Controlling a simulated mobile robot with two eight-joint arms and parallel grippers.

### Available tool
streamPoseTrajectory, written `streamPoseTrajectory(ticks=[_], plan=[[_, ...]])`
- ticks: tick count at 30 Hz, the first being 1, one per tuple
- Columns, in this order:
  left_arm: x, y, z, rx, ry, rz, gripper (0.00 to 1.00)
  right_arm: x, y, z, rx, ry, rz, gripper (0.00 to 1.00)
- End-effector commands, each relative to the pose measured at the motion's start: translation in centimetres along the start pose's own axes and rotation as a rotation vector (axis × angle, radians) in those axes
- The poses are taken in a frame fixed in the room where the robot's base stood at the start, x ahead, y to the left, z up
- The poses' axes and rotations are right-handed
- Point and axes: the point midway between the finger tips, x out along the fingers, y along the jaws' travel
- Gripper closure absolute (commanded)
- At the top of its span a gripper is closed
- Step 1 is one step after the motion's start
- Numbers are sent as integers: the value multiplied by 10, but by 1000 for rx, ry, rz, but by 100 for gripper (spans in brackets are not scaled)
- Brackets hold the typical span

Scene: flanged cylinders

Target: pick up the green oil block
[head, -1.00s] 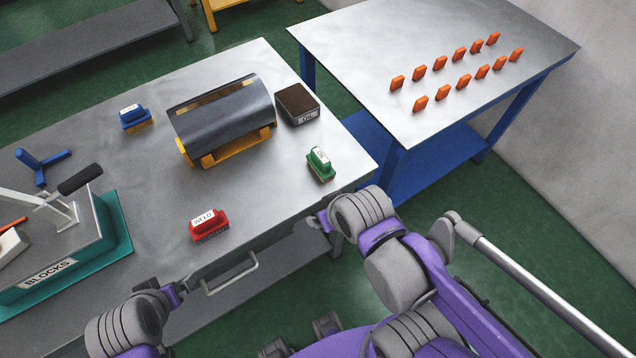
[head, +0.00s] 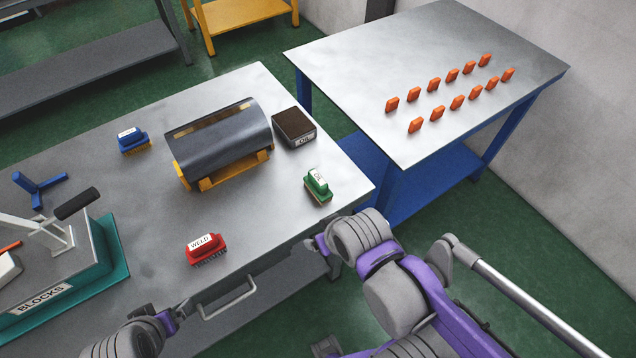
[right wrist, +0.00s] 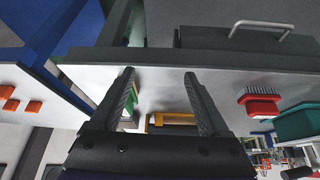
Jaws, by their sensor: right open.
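The green oil block (head: 317,187), with a white label on top, stands near the right front corner of the grey workbench (head: 262,215). My right gripper (head: 319,243) is just off the bench's front edge, in front of the block and apart from it. In the right wrist view my right gripper (right wrist: 160,98) is open and nothing is between its fingers. A green piece, likely the oil block (right wrist: 129,119), is partly hidden behind the left finger there. My left gripper (head: 183,308) is at the front edge near the drawer handle; its jaws are too small to read.
A red WELD block (head: 206,249), a blue block (head: 133,141), a dark-topped block (head: 294,128) and a curved dark cover on a yellow base (head: 222,142) stand on the bench. A teal BLOCKS base (head: 112,247) is left. Another table (head: 440,50) holds several orange pieces.

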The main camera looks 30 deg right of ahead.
Motion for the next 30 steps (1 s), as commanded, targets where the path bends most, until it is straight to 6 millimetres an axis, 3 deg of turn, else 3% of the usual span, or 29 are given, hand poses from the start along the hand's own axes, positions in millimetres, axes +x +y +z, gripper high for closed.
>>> streamPoseTrajectory(ticks=[2,3,8,21,25,30], plan=[[0,0,0,0,0,0,0,0,0,0,0,0,0,21],[0,0,0,0,0,0,0,0,0,0,0,0,0,15],[4,0,4,0,-4,0,0,-2,4,-14,-6,-38,5,15],[33,0,32,0,-24,0,0,4,46,-135,-62,-391,-2,15],[37,0,35,0,-26,0,0,9,56,-152,-71,-452,-12,15],[38,0,36,0,-27,0,0,16,60,-157,-77,-481,-19,15]])
